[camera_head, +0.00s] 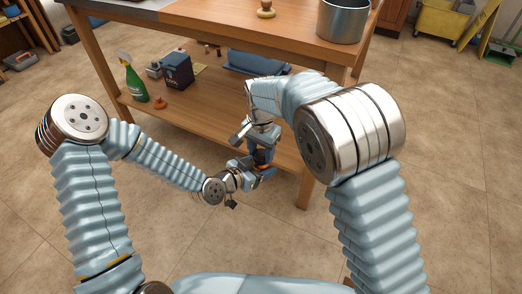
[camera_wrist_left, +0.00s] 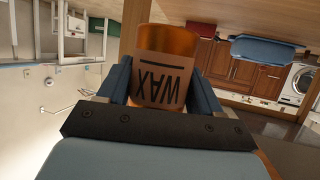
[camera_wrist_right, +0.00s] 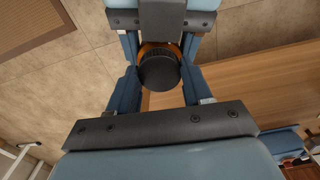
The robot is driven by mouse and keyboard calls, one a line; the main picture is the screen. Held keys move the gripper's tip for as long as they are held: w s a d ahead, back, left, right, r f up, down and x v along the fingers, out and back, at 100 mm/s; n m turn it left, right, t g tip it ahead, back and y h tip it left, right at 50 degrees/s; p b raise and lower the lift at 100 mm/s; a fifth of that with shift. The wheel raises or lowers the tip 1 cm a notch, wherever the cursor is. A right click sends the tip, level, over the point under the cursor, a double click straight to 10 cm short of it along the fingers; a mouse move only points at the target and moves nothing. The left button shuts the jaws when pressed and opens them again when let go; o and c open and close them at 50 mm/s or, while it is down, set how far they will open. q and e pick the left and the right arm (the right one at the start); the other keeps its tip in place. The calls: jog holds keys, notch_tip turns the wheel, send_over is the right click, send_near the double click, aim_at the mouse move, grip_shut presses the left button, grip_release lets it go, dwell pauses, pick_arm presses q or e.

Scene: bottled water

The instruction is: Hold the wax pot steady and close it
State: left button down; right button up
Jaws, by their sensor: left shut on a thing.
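The wax pot is an orange jar (camera_wrist_left: 165,42) with a tan label reading WAX, upside down in the left wrist view. My left gripper (camera_wrist_left: 160,85) is shut on its sides. In the head view a bit of the orange pot (camera_head: 263,167) shows between my left gripper (camera_head: 252,175) and my right gripper (camera_head: 262,155), off the table's front. In the right wrist view a round dark lid (camera_wrist_right: 159,73) sits over the orange pot, between the fingers of my right gripper (camera_wrist_right: 160,80). I cannot tell whether these fingers touch the lid or whether it is fully seated.
The wooden table (camera_head: 230,24) stands ahead, with a metal pot (camera_head: 343,20) on top. Its lower shelf (camera_head: 205,108) holds a green spray bottle (camera_head: 134,82), a dark box (camera_head: 177,69) and a blue container (camera_head: 256,62). A table leg (camera_head: 308,183) is right of the grippers. The nearby floor is clear.

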jog(key=o, duration=0.4)
jog(key=shift+r, duration=2.3)
jog(key=shift+c, duration=0.4)
notch_tip(320, 180, up, 4)
jog(key=n, duration=0.5)
jog(key=shift+f+n, duration=0.25)
jog(key=shift+n, duration=0.05)
jog(key=shift+f, duration=4.05)
